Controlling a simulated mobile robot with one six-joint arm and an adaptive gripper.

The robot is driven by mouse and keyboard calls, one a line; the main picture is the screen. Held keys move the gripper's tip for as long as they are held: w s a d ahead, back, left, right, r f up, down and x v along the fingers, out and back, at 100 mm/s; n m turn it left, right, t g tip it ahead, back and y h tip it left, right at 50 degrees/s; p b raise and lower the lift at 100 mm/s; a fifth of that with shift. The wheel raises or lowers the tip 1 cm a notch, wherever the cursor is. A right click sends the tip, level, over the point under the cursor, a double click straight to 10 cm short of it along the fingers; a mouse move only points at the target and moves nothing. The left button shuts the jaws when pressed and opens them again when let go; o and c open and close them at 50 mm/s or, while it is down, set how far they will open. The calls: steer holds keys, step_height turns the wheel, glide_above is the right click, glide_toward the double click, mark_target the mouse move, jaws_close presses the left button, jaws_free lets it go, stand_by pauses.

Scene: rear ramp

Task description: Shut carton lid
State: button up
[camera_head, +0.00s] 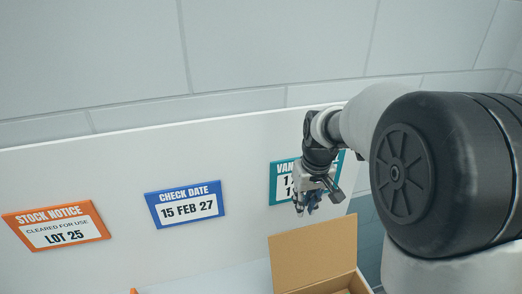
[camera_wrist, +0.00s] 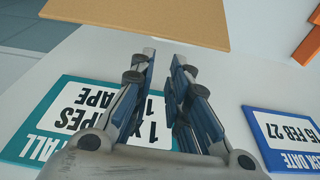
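The brown carton (camera_head: 342,284) is at the bottom edge of the head view, mostly cut off. Its lid (camera_head: 313,250) stands raised and open. In the wrist view a brown cardboard panel, which looks like the lid (camera_wrist: 135,20), crosses the top. My gripper (camera_head: 305,208) hangs above the lid in the head view, apart from it and in front of the wall panel. In the wrist view my gripper (camera_wrist: 164,58) is partly open, with a narrow gap between its fingers and nothing held.
A white panel (camera_head: 120,165) behind carries an orange stock notice (camera_head: 57,226), a blue check date sign (camera_head: 185,205) and a teal sign (camera_head: 281,182) partly hidden by my gripper. A white surface with an orange corner lies left of the carton.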

steer(key=w, duration=0.1)
steer(key=w+a+f, duration=0.1)
steer(key=shift+w+p, duration=0.35)
steer(key=shift+p, duration=0.05)
steer(key=shift+c, duration=1.3)
steer(key=f, duration=0.3)
steer(key=w+f, duration=0.1)
steer(key=f, duration=0.6)
steer(key=shift+w+f, duration=0.1)
steer(key=shift+w, duration=0.1)
jaws_close()
steer(key=shift+b, duration=0.35)
